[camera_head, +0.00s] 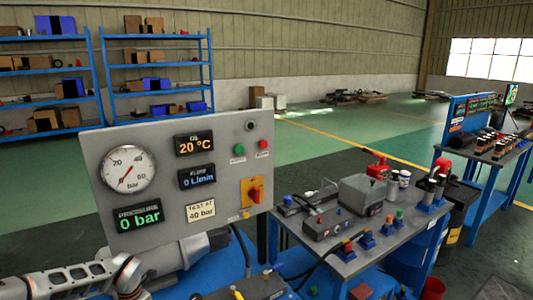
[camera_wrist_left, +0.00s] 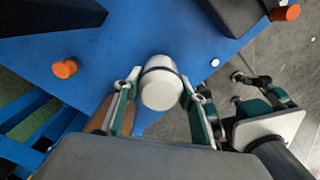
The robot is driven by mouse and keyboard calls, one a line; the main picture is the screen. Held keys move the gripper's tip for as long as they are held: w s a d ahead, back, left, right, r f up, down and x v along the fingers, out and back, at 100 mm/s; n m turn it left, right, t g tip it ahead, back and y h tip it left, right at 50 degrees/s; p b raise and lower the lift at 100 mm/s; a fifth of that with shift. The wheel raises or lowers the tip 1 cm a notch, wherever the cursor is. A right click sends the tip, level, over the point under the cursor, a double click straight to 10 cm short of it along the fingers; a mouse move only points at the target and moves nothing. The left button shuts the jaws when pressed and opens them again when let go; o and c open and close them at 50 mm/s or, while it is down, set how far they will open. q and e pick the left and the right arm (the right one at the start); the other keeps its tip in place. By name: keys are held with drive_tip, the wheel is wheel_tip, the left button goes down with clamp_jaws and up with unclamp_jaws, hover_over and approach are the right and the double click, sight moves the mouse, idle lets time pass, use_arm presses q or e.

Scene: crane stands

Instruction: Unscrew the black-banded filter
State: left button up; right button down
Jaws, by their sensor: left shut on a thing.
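The filter (camera_wrist_left: 160,90) is a pale grey canister with a dark band around its far part, in the middle of the left wrist view. My left gripper (camera_wrist_left: 160,92) has one finger on each side of it and is shut on it. The filter's far end is hidden, so I cannot tell whether it is still threaded on. My right gripper (camera_wrist_left: 252,80) shows at the right of the left wrist view, with its fingers apart and nothing visible between them. In the head view, my left arm enters at lower left; its fingers are hidden there.
A blue surface (camera_wrist_left: 120,45) with orange caps (camera_wrist_left: 65,68) lies behind the filter. A gauge panel (camera_head: 110,215) reading 0 bar stands in front. A bench (camera_head: 345,265) with valves and boxes is to its right. Blue shelves (camera_head: 100,60) stand far back.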

use_arm(q)
drive_tip(key=shift+r, duration=0.1)
drive_tip(key=shift+n, duration=1.2)
drive_tip(key=c, duration=0.3)
drive_tip(key=shift+r, duration=2)
